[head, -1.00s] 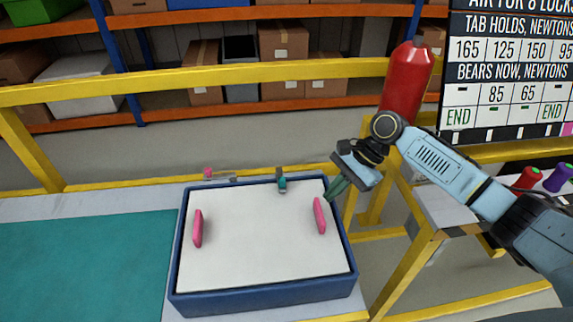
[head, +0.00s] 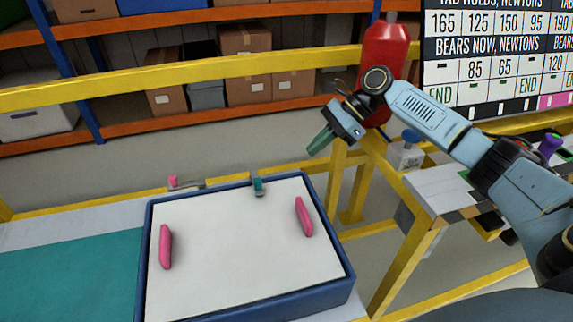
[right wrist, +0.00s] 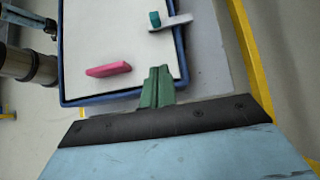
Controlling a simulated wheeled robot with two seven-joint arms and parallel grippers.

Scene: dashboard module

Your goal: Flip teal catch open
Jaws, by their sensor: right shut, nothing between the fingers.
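The teal catch (head: 258,186) sits on the far edge of the blue-rimmed tray (head: 146,250). Its grey arm crosses the rim and its teal block lies over the white panel (head: 235,245). It also shows in the right wrist view (right wrist: 155,19), beyond the fingertips and apart from them. My right gripper (head: 318,143) is shut and empty, its green fingers in the air above and right of the catch in the head view. The same fingers show in the right wrist view (right wrist: 157,86).
A pink-ended catch (head: 174,182) lies along the far rim, left of the teal one. Two pink handles (head: 165,246) (head: 303,217) stand on the panel. A yellow rail (head: 200,76) runs behind. A red cylinder (head: 386,50) is beyond my right arm.

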